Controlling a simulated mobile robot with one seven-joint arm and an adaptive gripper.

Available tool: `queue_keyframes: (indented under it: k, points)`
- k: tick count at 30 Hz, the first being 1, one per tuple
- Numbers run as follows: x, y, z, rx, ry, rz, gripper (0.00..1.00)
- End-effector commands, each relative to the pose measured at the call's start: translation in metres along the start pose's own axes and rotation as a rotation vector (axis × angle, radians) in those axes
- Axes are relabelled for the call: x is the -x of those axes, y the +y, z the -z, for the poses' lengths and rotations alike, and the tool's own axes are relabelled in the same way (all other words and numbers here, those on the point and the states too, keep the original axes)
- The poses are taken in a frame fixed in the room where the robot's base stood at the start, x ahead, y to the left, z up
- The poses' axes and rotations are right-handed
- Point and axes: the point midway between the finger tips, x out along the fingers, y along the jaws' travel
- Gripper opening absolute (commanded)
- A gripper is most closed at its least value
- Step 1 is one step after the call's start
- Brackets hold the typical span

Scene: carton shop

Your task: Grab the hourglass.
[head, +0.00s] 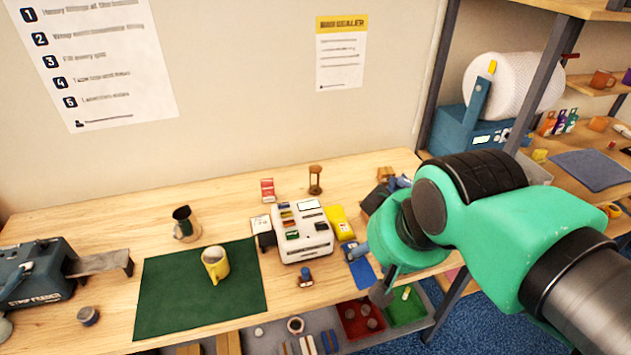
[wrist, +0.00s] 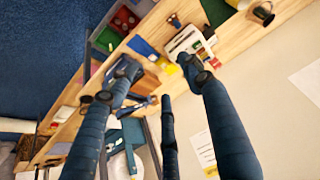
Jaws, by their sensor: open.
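The hourglass (head: 315,180) is small and brown and stands upright at the back of the wooden table, behind the white machine. My gripper shows in the head view (head: 367,271) at the table's front right edge, in front and to the right of the hourglass and well apart from it. In the wrist view its blue fingers (wrist: 161,73) are spread with nothing between them. I cannot make out the hourglass in the wrist view; a finger may cover it.
A red-and-white box (head: 267,190) is left of the hourglass. A shelf post (head: 437,75) rises at right.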

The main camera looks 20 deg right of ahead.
Motion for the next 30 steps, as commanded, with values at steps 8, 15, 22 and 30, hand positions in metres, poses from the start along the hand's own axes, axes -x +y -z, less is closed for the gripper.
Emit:
queue_keyframes:
  k: [8,15,22,30]
  points:
    - [0.006,0.002,0.043,0.006,-0.028,-0.002,0.5]
    - [0.006,0.004,0.103,0.013,-0.066,-0.004,0.5]
    - [-0.004,0.008,0.16,0.023,-0.101,-0.005,0.5]
    - [-0.025,0.013,0.225,0.031,-0.143,-0.006,0.5]
